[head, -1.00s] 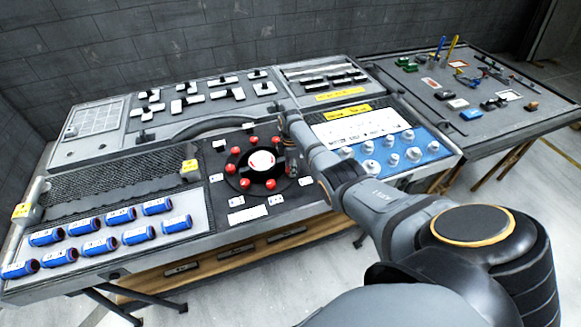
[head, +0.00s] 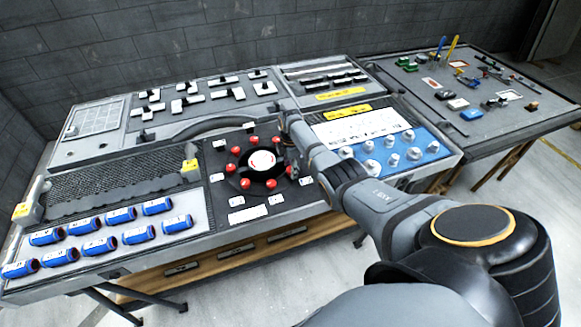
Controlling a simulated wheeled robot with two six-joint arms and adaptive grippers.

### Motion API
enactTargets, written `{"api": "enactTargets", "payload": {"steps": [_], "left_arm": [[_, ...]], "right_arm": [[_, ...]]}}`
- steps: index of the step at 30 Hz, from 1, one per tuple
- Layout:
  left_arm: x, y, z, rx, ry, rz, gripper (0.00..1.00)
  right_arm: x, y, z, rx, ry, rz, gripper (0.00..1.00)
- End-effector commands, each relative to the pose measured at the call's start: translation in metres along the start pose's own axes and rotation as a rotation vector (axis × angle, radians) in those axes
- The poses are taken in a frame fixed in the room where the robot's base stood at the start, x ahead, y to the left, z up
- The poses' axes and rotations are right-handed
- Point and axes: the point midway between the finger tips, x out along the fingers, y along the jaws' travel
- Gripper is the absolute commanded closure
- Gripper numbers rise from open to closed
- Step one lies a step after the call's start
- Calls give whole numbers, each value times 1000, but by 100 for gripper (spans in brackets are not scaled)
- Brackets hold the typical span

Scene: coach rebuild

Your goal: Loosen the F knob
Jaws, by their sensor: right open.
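A dark round hub with a white and red centre (head: 262,161) sits on a black panel of the workbench. Several red knobs (head: 245,183) stand in a ring around it. Small white label cards (head: 250,214) lie around the ring, but their letters are too small to read, so I cannot tell which knob is F. My right gripper (head: 291,165) is open at the right side of the ring, close to a red knob (head: 289,171). The fingers are small and dark there, and I cannot tell whether they touch that knob. My left gripper is not in view.
Blue cylinders (head: 100,247) lie at the front left of the bench. White knobs stand on a blue panel (head: 431,150) to the right, behind my right arm. A side table (head: 425,100) holds tools and small parts. A grey curved hose (head: 205,125) runs behind the ring.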

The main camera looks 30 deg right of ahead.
Motion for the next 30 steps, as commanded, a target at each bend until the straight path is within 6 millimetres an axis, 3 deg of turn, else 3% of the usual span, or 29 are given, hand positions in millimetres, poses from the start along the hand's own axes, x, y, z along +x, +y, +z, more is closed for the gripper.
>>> {"api": "enactTargets", "payload": {"steps": [5,8,15,21,30], "left_arm": [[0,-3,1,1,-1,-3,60],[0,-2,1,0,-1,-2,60],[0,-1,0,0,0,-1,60],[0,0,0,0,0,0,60],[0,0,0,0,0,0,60]], "right_arm": [[-4,0,0,1,-1,1,45],[-17,1,1,1,-1,3,45],[-75,1,0,0,-1,4,45],[-110,1,0,0,0,2,45],[-120,0,0,0,0,-1,45]]}}
